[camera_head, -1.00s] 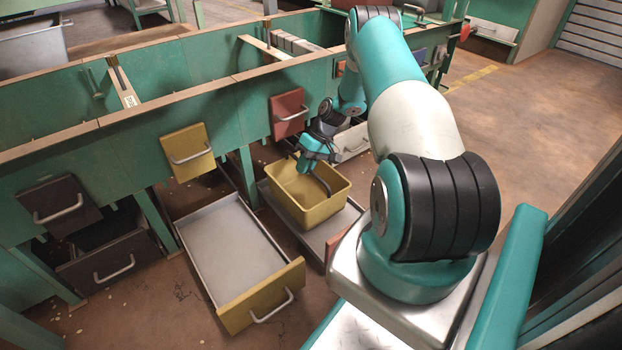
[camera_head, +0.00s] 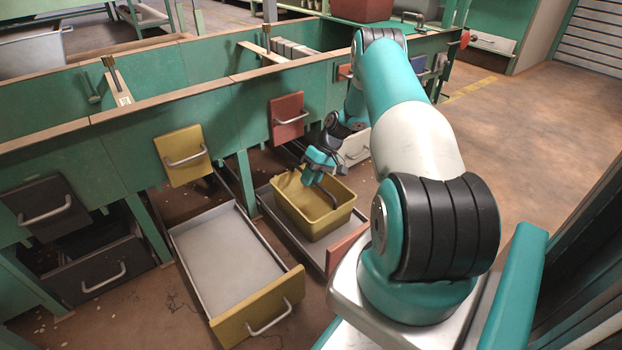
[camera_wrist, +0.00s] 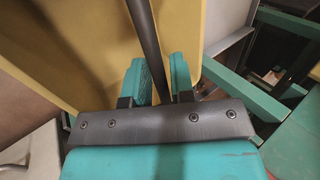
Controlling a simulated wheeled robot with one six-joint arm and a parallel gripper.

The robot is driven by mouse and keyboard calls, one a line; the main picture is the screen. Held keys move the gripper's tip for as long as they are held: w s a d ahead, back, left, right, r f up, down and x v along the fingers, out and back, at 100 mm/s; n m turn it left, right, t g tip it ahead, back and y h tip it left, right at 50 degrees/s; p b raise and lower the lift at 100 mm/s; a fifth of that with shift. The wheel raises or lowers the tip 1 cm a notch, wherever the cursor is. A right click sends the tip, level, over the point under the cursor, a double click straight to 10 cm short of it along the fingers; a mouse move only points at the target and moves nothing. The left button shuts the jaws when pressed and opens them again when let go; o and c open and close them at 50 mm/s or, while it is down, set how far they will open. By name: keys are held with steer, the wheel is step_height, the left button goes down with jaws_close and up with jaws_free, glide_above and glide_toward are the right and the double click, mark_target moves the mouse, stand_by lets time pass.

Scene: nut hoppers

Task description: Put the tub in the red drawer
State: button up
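The yellow tub (camera_head: 316,211) is upright in or just over the pulled-out red drawer (camera_head: 348,248); I cannot tell whether its base touches the drawer floor. The drawer's grey tray shows along the tub's left and front sides. My gripper (camera_head: 325,172) is above the tub, at its dark handle. The yellow tub wall (camera_wrist: 85,50) fills much of that view.
A pulled-out drawer with a yellow front (camera_head: 258,308) stands empty to the left. A dark drawer (camera_head: 100,275) is further left. A red hopper panel (camera_head: 287,118) and a yellow one (camera_head: 182,156) are on the green bench above. Open floor lies to the right.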

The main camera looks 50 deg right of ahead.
steer(key=shift+o, duration=0.9)
steer(key=shift+r, duration=0.1)
steer(key=shift+d+r, duration=0.1)
steer(key=shift+r, duration=0.2)
steer(key=p+v, duration=0.7)
steer(key=v, duration=0.4)
steer(key=shift+d+r, duration=0.15)
steer(key=shift+r, duration=0.1)
steer(key=shift+s, duration=0.1)
